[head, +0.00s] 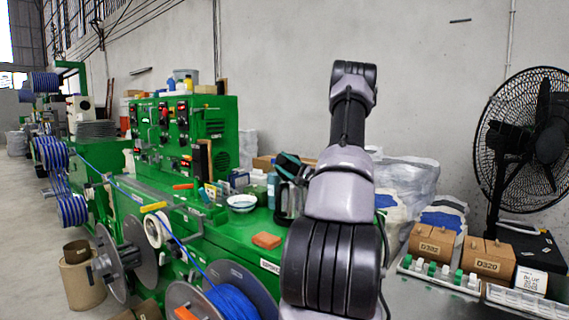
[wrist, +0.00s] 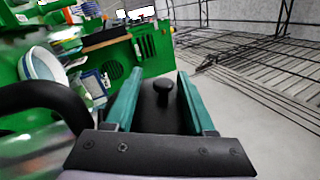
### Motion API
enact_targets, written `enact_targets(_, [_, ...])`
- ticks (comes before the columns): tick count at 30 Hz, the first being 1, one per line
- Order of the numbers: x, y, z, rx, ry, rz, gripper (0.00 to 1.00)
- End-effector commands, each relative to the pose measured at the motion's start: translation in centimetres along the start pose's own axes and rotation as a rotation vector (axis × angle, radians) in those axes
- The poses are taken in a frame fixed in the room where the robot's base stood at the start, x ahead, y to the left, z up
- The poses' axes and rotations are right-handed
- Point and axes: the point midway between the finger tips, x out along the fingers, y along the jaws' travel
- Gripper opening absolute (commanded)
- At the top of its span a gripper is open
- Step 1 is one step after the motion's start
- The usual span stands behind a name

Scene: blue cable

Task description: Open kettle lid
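The kettle (head: 282,203) stands on the green machine's top, largely hidden behind my arm in the head view. In the wrist view its dark lid has a black round knob (wrist: 163,91). A black curved band, which looks like the kettle's handle (wrist: 40,97), is at the left. My gripper (head: 288,164) is over the kettle's top. In the wrist view my gripper (wrist: 161,98) is open, with one teal finger on each side of the knob. Gaps show between the knob and both fingers. The lid appears closed, though its rim is hidden.
Cardboard boxes (head: 431,243) and a black fan (head: 533,135) are at the right.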

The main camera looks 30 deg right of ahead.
Motion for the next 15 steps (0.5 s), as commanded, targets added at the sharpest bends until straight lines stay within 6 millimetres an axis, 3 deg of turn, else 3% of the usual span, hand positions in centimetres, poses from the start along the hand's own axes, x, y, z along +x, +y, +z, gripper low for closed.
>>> enact_targets(9, [0.0,-0.3,0.0,-0.003,-0.001,-0.005,0.56])
enact_targets(15, [-2.5,-0.3,-0.1,-0.002,0.004,-0.006,0.56])
